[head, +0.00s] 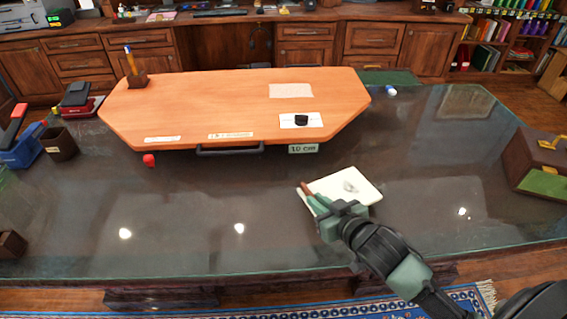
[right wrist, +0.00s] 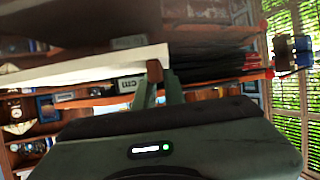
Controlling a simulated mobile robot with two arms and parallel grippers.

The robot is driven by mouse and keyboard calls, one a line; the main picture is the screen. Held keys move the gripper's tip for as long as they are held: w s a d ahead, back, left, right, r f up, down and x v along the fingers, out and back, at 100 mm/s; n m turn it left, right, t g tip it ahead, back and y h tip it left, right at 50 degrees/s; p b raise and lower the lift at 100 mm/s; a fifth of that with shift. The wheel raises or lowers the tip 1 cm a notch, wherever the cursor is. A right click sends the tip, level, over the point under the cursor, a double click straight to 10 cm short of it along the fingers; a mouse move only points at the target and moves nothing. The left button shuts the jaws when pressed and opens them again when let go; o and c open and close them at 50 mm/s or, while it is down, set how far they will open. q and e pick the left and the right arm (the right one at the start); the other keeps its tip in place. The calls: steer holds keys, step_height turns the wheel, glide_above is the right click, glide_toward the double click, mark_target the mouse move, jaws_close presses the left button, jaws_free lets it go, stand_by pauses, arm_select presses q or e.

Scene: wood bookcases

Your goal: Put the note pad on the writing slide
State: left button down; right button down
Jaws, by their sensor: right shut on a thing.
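The note pad (head: 345,184) is a cream-white rectangle with a faint grey mark, right of centre in the head view. My right gripper (head: 312,197) is shut on its left edge. In the right wrist view the pad (right wrist: 85,66) shows as a pale slab extending left from the fingers (right wrist: 163,85). The pad is in front of the writing slide and apart from it in the picture; its height over the glass is hard to tell. The writing slide (head: 215,100) is an orange wooden board with a dark front handle (head: 230,150). My left gripper is out of view.
On the slide are a pen holder (head: 137,80), a black round object (head: 301,120) on a white card, and paper strips. A "10 cm" label (head: 303,148) is at its front edge. A red ball (head: 149,160) lies nearby. A brown box (head: 540,160) stands right. The front glass (head: 190,205) is mostly clear.

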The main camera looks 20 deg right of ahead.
steer(key=w, duration=0.1)
steer(key=w+d, duration=0.1)
steer(key=w, duration=0.1)
steer(key=shift+w+d+f, duration=0.15)
steer(key=shift+w+f, duration=0.15)
steer(key=shift+w, duration=0.1)
glide_above(288, 171)
steer(key=s, duration=0.4)
steer(key=shift+w+d+f, duration=0.15)
steer(key=shift+d+f, duration=0.05)
steer(key=shift+d, duration=0.05)
steer(key=w, duration=0.4)
steer(key=shift+a+r, duration=0.1)
steer(key=shift+a, duration=0.15)
steer(key=shift+s+f, duration=0.2)
steer(key=shift+f, duration=0.7)
steer(key=c, duration=1.8)
jaws_free()
steer(key=shift+o, duration=0.2)
